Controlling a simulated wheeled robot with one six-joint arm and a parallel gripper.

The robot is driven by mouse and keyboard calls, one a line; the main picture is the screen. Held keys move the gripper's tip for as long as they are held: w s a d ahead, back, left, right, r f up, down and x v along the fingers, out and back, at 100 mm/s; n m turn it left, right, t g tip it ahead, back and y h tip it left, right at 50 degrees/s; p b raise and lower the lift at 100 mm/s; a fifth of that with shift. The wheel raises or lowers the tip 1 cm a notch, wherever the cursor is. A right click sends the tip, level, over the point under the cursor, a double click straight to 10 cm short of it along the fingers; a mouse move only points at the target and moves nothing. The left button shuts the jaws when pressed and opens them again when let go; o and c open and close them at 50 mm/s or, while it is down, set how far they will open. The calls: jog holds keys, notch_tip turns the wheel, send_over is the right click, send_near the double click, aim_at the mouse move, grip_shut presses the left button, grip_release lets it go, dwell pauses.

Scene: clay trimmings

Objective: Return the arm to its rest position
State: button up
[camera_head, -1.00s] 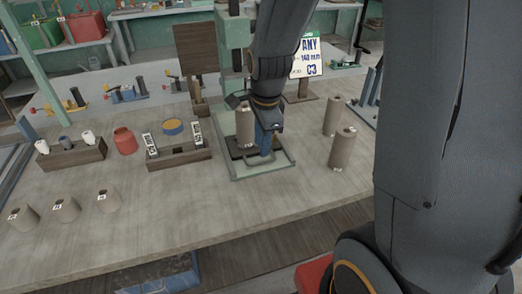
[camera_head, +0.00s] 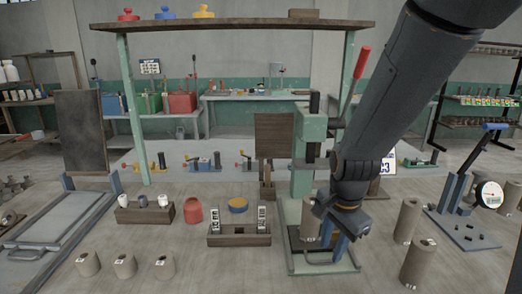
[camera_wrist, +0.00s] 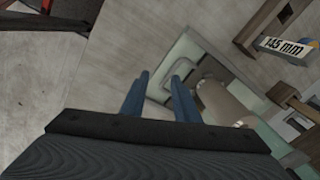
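My gripper (camera_head: 337,238) hangs low over the green-framed press base in the head view. Its two blue fingers show apart with nothing between them in the wrist view (camera_wrist: 160,80). A clay cylinder (camera_head: 311,222) stands upright on the press plate, just left of the fingers in the head view. It also shows in the wrist view (camera_wrist: 222,104), outside the fingers on the right. My arm is bent, coming down from the upper right.
The green press column (camera_head: 308,150) with its red-handled lever (camera_head: 362,62) rises close to my gripper. Two clay cylinders (camera_head: 407,220) (camera_head: 417,262) stand to the right. A wooden holder (camera_head: 240,239) lies left. A lever tool with a dial (camera_head: 488,194) stands far right.

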jog(key=s+n, duration=0.8)
jog(key=n, duration=0.4)
jog(key=shift+s+n+g, duration=0.25)
jog(key=shift+n+g, duration=0.05)
jog(key=shift+n, duration=0.1)
jog(key=shift+d, duration=0.1)
dwell(1.1)
